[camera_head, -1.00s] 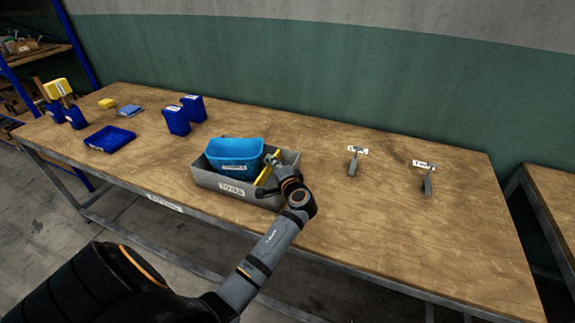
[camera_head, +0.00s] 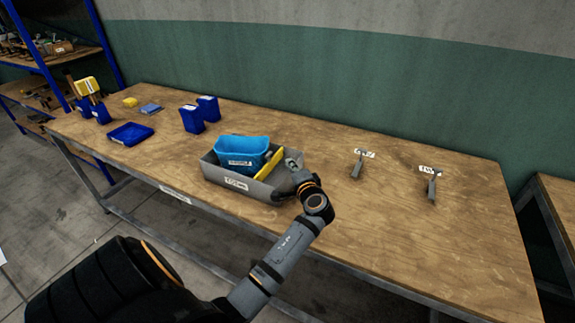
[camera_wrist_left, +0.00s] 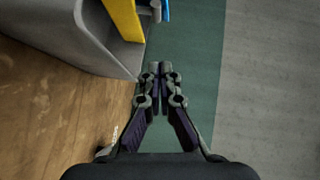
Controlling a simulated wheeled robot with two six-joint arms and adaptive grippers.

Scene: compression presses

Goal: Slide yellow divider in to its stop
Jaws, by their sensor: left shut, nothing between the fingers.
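The yellow divider (camera_head: 269,165) stands slanted in the grey tray (camera_head: 228,181), just right of a blue bin (camera_head: 240,150). In the left wrist view the divider (camera_wrist_left: 126,20) shows at the top, inside the tray's grey wall (camera_wrist_left: 80,32). My left gripper (camera_head: 292,160) is at the right end of the tray, apart from the divider. In the left wrist view its fingertips (camera_wrist_left: 161,70) are together with nothing between them, near the tray's corner. The divider's lower edge is hidden by the tray wall. My right gripper is out of view.
Two small grey tools (camera_head: 357,167) (camera_head: 432,188) with labels lie on the wooden table (camera_head: 400,230) at right. Blue containers (camera_head: 192,120) and a blue tray (camera_head: 130,134) are at left. The table between the grey tray and the tools is clear.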

